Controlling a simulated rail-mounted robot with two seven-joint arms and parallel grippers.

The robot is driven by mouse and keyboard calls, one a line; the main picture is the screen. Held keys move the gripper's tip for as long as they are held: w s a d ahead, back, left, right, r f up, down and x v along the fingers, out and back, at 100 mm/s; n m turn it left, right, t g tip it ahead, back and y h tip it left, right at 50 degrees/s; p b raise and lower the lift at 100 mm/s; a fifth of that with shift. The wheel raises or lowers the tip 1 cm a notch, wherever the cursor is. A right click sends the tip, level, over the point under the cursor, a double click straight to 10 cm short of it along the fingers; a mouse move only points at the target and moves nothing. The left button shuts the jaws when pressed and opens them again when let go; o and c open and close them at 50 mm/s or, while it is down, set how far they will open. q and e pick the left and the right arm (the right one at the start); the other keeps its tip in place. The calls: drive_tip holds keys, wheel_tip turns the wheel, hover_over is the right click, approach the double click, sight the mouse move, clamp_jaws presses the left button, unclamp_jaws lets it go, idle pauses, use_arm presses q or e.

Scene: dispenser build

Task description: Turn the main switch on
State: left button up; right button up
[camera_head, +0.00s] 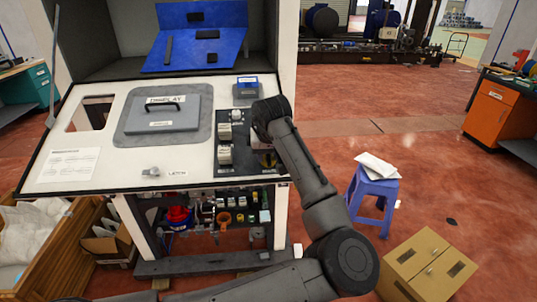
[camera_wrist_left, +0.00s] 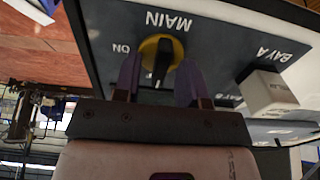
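The main switch (camera_wrist_left: 160,60) is a yellow round base with a black handle, on the dark panel under the upside-down word MAIN in the left wrist view. The word ON is printed to its left there. My left gripper (camera_wrist_left: 159,82) is open, with one finger on each side of the handle; I cannot tell whether they touch it. In the head view a bit of the yellow switch (camera_head: 268,161) shows beside my arm, and my left gripper (camera_head: 260,143) is at the right part of the panel, mostly hidden by its wrist. My right gripper is not in view.
White blocks, one at BAY A (camera_wrist_left: 268,92), stand close beside the switch. The white console top (camera_head: 85,130) holds a display plate (camera_head: 160,113) and a latch knob (camera_head: 152,171). A blue stool (camera_head: 377,186) and cardboard box (camera_head: 428,265) stand on the floor at right.

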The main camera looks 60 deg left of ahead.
use_arm(q)
drive_tip(key=shift+c, duration=0.2)
clamp_jaws()
